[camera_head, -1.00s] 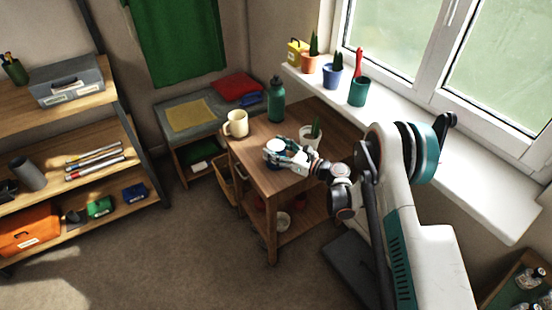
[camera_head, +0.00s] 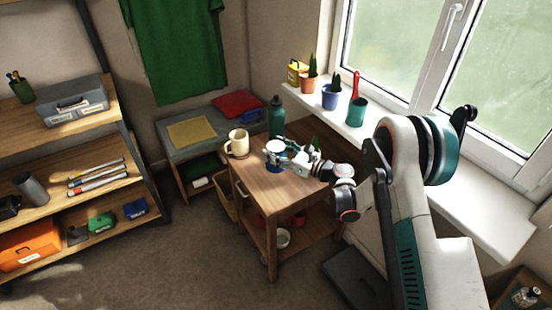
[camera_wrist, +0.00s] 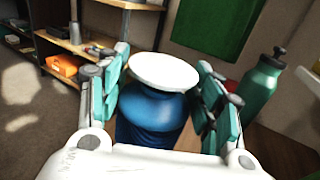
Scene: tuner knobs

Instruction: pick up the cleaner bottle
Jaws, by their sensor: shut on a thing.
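The cleaner bottle (camera_head: 276,165) has a blue body and a wide, round white top. In the wrist view the bottle (camera_wrist: 152,120) stands roughly upright between the teal finger pads, and its lower end is hidden by my wrist. My gripper (camera_head: 284,158) is shut on it above the wooden cart top (camera_head: 262,187). My gripper also shows in the wrist view (camera_wrist: 168,95), with a finger on each side of the bottle. The gap below the bottle is hard to judge.
A cream mug (camera_head: 238,143) and a green flask (camera_head: 277,118) stand behind the bottle on the cart. Several pots line the windowsill (camera_head: 440,178) at right. Shelves (camera_head: 80,190) stand at left. The carpet in front of the cart is clear.

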